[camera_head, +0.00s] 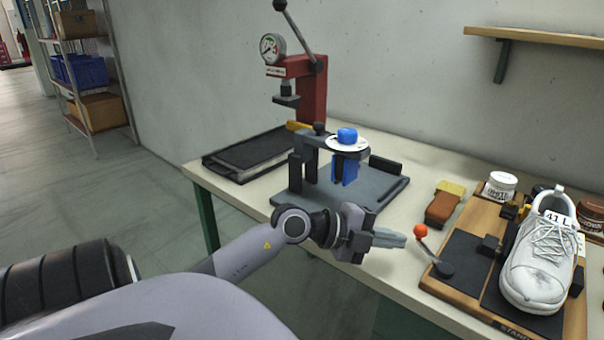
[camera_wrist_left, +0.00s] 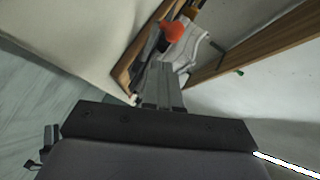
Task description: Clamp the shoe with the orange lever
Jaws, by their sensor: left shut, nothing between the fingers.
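A white lace-up shoe (camera_head: 540,262) with a "41 L" tag stands on a wooden board (camera_head: 444,286) at the right of the table. The lever with an orange ball knob (camera_head: 420,231) rises at the left edge of that board, tilted toward the left. My left gripper (camera_head: 398,239) is shut and empty, pointing right, just left of the orange knob and apart from it as far as I can tell. In the left wrist view the shut fingers (camera_wrist_left: 163,85) point at the orange knob (camera_wrist_left: 174,32), with the shoe (camera_wrist_left: 188,47) behind. My right gripper is not in view.
A red press (camera_head: 306,88) with a gauge stands at the back. A grey fixture with a blue part (camera_head: 347,136) stands left of the board. A wall shelf (camera_head: 540,38) hangs above.

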